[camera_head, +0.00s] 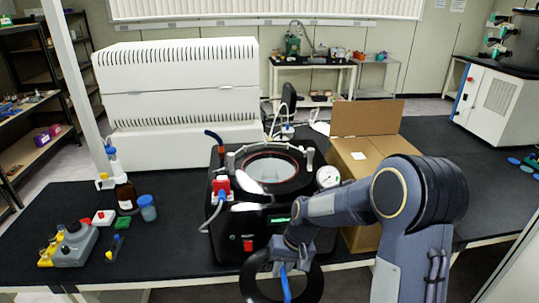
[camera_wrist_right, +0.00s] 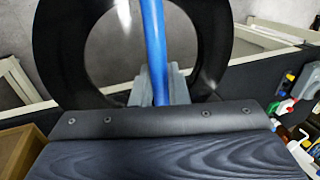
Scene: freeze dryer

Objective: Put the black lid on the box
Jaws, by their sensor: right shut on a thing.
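The black lid (camera_head: 248,284) is a ring with a pale or see-through middle and a blue handle bar (camera_head: 285,285) across it. My right gripper (camera_head: 287,264) is shut on this lid at the bar and holds it in front of the table's front edge. In the right wrist view the lid (camera_wrist_right: 70,60) fills the top, with the grey fingertips (camera_wrist_right: 158,88) around the blue bar (camera_wrist_right: 153,35). The black box (camera_head: 233,240) stands on the table behind, with a round, metal-rimmed opening (camera_head: 270,170) uncovered on top. My left gripper is out of view.
A gauge (camera_head: 328,176) and a red-and-white valve (camera_head: 221,186) flank the opening. Bottles (camera_head: 125,195) and small coloured items stand at the left. The black table (camera_head: 175,225) is clear between.

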